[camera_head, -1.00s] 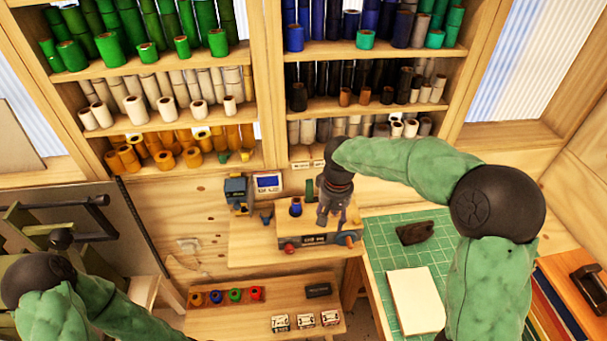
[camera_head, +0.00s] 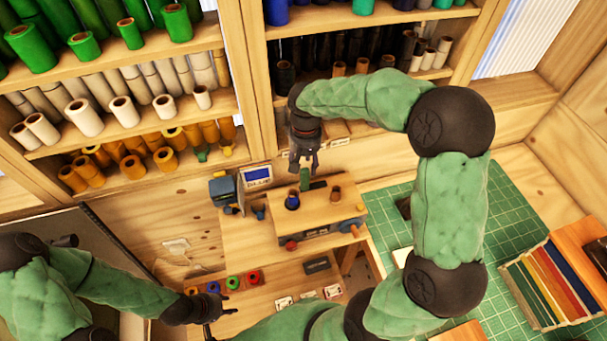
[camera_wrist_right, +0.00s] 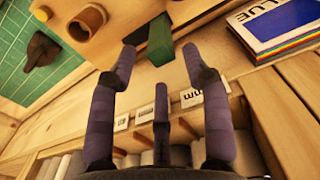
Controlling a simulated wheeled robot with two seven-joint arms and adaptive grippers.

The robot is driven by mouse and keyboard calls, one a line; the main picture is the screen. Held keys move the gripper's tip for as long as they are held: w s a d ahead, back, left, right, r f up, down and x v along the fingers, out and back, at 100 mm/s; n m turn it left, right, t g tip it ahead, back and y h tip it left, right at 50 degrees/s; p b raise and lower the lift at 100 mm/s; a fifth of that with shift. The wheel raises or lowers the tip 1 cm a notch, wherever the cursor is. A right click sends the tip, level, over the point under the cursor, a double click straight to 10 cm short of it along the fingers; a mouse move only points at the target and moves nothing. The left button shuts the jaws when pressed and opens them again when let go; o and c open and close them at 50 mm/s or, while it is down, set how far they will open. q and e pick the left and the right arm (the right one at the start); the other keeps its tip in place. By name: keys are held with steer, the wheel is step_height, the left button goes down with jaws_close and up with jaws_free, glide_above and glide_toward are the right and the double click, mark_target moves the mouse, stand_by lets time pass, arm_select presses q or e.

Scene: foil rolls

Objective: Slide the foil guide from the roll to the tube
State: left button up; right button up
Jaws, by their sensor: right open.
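A green upright piece (camera_head: 305,179), which looks like the foil guide, stands in a dark slot at the back of the wooden machine (camera_head: 268,223). A blue roll (camera_head: 292,201) stands left of it and a copper-brown tube (camera_head: 335,194) right of it. My right gripper (camera_head: 303,160) is open and empty, just behind and above the green piece. In the right wrist view, the green piece (camera_wrist_right: 161,40) shows just beyond the spread fingertips (camera_wrist_right: 160,52), and nothing is held. My left gripper (camera_head: 230,307) is low at the left; its fingers are too small to judge.
Colored rings (camera_head: 233,283) lie on the lower shelf near my left gripper. A green cutting mat (camera_head: 500,218) lies to the right. Shelves of rolls (camera_head: 120,110) rise behind.

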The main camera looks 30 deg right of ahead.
mark_target(305, 177)
step_height(305, 177, down, 8)
steer(key=shift+w+r, duration=0.15)
steer(key=shift+r, duration=0.1)
jaws_close()
